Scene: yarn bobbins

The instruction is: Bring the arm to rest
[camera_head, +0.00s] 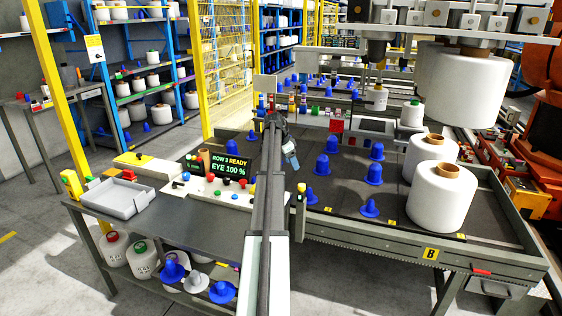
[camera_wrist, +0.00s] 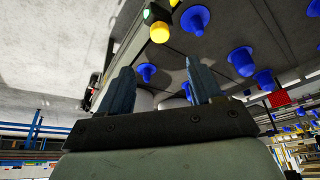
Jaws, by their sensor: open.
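My gripper (camera_head: 291,160) hangs at the end of my arm over the left part of the dark table, near its left edge in the head view. In the wrist view my gripper (camera_wrist: 160,88) has its two blue-grey fingers spread apart, with nothing held between them. A blue cone-like piece (camera_wrist: 147,72) shows beyond and between the fingers, clear of them. Part of my gripper is hidden behind my arm in the head view.
Several blue pieces (camera_head: 321,165) stand on the dark table. Large white bobbins (camera_head: 440,205) stand at its right side. The aisle floor at left is clear.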

